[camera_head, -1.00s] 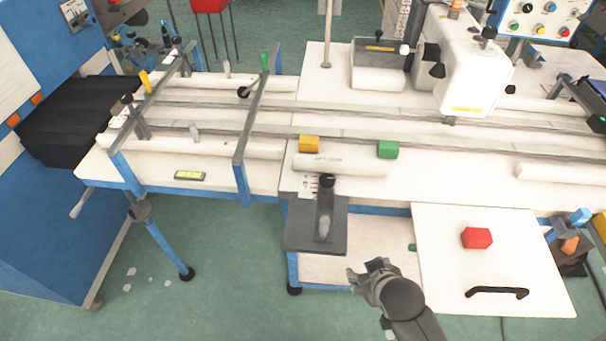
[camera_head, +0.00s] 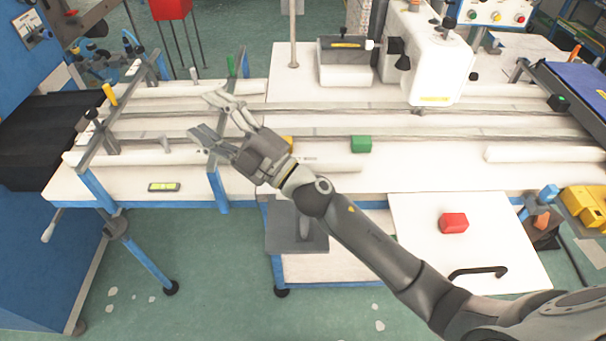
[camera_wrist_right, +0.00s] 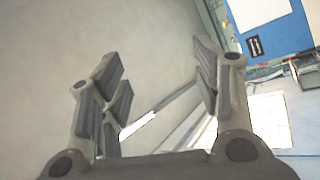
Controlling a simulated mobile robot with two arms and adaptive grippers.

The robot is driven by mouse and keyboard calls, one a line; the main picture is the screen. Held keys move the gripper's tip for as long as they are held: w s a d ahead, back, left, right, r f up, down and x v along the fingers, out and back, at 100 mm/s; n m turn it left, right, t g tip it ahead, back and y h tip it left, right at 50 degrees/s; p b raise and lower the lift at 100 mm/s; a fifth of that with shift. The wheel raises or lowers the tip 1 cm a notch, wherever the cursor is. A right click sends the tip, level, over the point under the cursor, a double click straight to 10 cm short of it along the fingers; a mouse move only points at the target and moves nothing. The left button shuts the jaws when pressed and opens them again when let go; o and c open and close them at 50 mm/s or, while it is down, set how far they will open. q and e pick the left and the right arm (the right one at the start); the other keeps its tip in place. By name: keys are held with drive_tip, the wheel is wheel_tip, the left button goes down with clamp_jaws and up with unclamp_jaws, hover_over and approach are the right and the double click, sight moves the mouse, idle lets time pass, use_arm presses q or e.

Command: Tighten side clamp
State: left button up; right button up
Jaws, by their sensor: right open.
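I cannot tell which part is the side clamp. Another crossbar, with a yellow handle (camera_head: 109,94), stands further left. My right gripper (camera_head: 210,118) is open and empty, in front of the first crossbar in the head view; contact cannot be judged. In the right wrist view the open fingers (camera_wrist_right: 160,95) frame a plain grey surface and part of a bar. A lever on a dark plate (camera_head: 285,238) is partly hidden by my right forearm. My left gripper is not in view.
The white sewing machine head (camera_head: 440,65) stands at the back right. A red block (camera_head: 453,223) lies on the lower white panel. A blue cabinet (camera_head: 40,255) stands at the left.

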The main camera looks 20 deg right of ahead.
drive_tip(key=s+a+f+n+g+y, duration=0.15)
drive_tip(key=a+n+g+y, duration=0.25)
drive_tip(key=a+n+g, duration=0.45)
wheel_tip(320, 180, down, 9)
drive_tip(key=s+d+n+g+h, duration=0.1)
drive_tip(key=d+n+g+h, duration=0.1)
drive_tip(key=n+g+h, duration=0.5)
drive_tip(key=w+d+f+g+h, duration=0.1)
drive_tip(key=w+d+f+h, duration=0.15)
drive_tip(key=d+h, duration=0.65)
drive_tip(key=w+d+f+h, duration=0.2)
drive_tip(key=w+d+h, duration=0.15)
drive_tip(key=d, duration=1.15)
drive_tip(key=shift+m, duration=0.35)
wheel_tip(320, 180, down, 9)
drive_tip(key=p, duration=0.3)
drive_tip(key=shift+d, duration=0.1)
drive_tip(key=shift+w+f, duration=0.1)
drive_tip(key=shift+f, duration=0.55)
